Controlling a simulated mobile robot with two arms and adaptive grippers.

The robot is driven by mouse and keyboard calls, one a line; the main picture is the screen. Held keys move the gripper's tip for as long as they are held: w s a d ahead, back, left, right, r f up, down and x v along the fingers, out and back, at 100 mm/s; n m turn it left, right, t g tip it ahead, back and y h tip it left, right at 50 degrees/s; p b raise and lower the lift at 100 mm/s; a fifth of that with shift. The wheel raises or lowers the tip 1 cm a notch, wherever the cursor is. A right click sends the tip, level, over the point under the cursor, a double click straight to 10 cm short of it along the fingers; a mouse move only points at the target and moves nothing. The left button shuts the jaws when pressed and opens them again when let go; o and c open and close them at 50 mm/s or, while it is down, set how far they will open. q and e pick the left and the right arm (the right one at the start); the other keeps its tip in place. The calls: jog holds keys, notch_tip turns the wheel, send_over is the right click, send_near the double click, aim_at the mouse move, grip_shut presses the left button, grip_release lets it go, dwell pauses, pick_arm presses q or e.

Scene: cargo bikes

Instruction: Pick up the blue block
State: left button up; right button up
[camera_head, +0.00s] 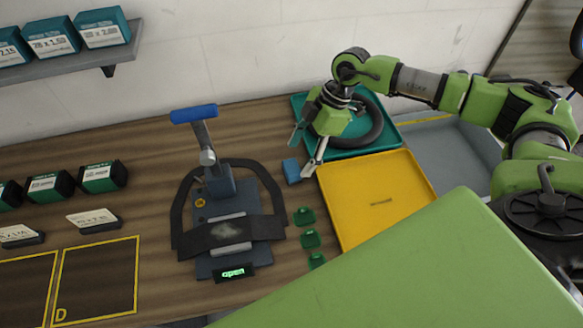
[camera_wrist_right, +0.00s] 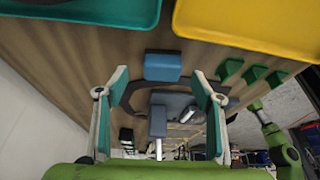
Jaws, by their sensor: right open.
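The small blue block (camera_head: 291,170) lies on the wooden workbench, just left of the yellow tray. It also shows in the right wrist view (camera_wrist_right: 162,67), ahead of and between the fingers. My right gripper (camera_head: 304,154) is open and empty, with its fingers to either side of the block in the head view. In the right wrist view my right gripper (camera_wrist_right: 161,84) has its two fingers spread wide. The block appears beyond the fingertips and I see no contact. My left gripper is not in view.
The yellow tray (camera_head: 375,198) and a teal tray (camera_head: 390,138) with a black ring lie right of the block. A clamp fixture with a blue handle (camera_head: 194,113) stands to the left. Small green pieces (camera_head: 304,216) lie in front. A grey tray (camera_head: 450,150) is farther right.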

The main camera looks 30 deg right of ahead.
aim_at(295, 166)
jog(key=p+x, duration=0.2)
jog(key=x, duration=0.2)
jog(key=shift+s+a+f, duration=0.1)
jog(key=shift+s+a, duration=0.1)
jog(key=shift+f, duration=0.25)
jog(key=c, duration=1.2)
jog(key=shift+r, duration=0.15)
jog(key=shift+r+b, duration=0.55)
jog(key=shift+b, duration=0.05)
jog(key=s+a+r+b, duration=0.1)
jog(key=s+r, duration=0.3)
jog(key=s+a+r+b, duration=0.2)
jog(key=s+r, duration=0.1)
jog(key=s, duration=0.1)
jog(key=s+a+r+b, duration=0.1)
jog(key=s+r+b, duration=0.1)
jog(key=s+r, duration=0.2)
jog(key=shift+s+a+r, duration=0.35)
jog(key=shift+s+a, duration=0.05)
jog(key=shift+s, duration=0.2)
